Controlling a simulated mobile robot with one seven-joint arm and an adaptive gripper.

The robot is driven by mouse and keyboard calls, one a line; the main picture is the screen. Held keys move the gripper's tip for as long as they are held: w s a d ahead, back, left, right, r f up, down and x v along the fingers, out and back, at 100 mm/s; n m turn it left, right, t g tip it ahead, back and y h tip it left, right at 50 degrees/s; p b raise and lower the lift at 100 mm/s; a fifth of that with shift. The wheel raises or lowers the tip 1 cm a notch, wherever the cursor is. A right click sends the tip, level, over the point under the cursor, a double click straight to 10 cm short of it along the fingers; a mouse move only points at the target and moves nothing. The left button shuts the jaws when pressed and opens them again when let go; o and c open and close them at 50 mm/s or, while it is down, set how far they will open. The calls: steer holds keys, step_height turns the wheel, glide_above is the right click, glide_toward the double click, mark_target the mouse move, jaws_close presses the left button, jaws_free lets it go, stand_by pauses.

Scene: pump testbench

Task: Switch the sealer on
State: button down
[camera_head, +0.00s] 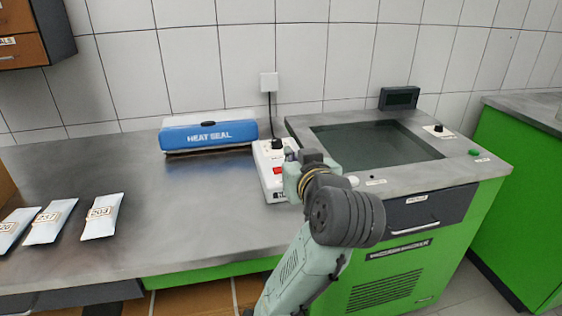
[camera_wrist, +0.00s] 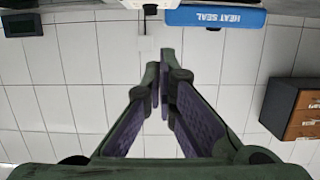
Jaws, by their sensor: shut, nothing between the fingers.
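The blue heat sealer (camera_head: 208,134), lettered "HEAT SEAL", stands on the grey worktop against the tiled wall. It also shows upside down at the top of the wrist view (camera_wrist: 214,17). To its right is a white control box (camera_head: 265,160) with a black knob (camera_head: 277,145) on top and a red switch (camera_head: 279,171), partly covered by my arm. A cable runs from the box up to a wall socket (camera_head: 269,82). My gripper (camera_wrist: 162,70) is shut and empty, its fingers pointing toward the wall. In the head view my wrist hides most of it, beside the box.
Several labelled pouches (camera_head: 102,216) lie on the worktop at left. Right of the box is a green bench with a sunken dark basin (camera_head: 375,141), a small display (camera_head: 399,98) and a knob (camera_head: 438,130). The worktop between pouches and box is clear.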

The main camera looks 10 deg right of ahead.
steer(key=shift+w, duration=0.1)
steer(key=x, duration=0.8)
steer(key=shift+w+a, duration=0.1)
steer(key=shift+w, duration=0.3)
steer(key=f, duration=0.1)
steer(key=w+f, duration=0.1)
steer(key=f, duration=0.1)
steer(key=shift+f, duration=0.75)
